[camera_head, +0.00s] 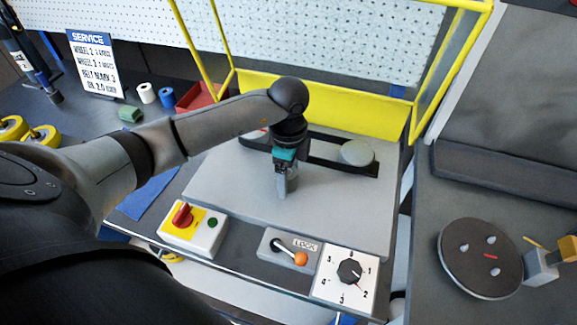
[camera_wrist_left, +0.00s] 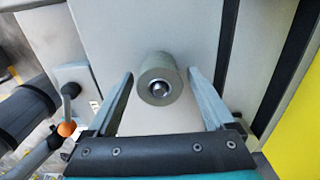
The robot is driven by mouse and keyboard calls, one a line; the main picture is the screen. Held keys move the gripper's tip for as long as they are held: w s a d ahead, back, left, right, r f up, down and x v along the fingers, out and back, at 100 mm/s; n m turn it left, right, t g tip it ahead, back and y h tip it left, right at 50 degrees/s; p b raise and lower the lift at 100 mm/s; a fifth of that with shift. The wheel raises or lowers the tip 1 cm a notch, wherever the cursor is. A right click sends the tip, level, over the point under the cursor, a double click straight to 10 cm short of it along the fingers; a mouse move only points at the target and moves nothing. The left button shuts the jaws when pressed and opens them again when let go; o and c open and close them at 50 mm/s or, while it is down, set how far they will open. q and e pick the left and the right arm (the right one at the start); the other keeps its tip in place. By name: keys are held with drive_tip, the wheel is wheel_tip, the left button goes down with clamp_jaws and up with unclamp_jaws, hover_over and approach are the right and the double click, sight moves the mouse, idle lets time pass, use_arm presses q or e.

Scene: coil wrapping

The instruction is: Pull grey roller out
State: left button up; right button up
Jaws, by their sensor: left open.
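The grey roller (camera_wrist_left: 158,80) shows in the left wrist view as a short round cylinder with a shiny metal pin end at its centre, standing on the light grey panel (camera_wrist_left: 135,25). My left gripper (camera_wrist_left: 160,88) is open, with one finger on either side of the roller and a visible gap on both sides. In the head view my left gripper (camera_head: 287,190) points down at the panel (camera_head: 335,212), and the roller is hidden behind it. My right gripper is not in view.
A black belt with a pale round wheel (camera_head: 357,152) lies behind the gripper. In front are a red knob (camera_head: 182,214), an orange-tipped lock lever (camera_head: 300,258) and a numbered dial (camera_head: 349,271). A yellow guard frame (camera_head: 320,103) stands behind. A dark disc (camera_head: 481,257) lies right.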

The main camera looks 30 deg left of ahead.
use_arm(q)
clamp_jaws()
idle(1.4)
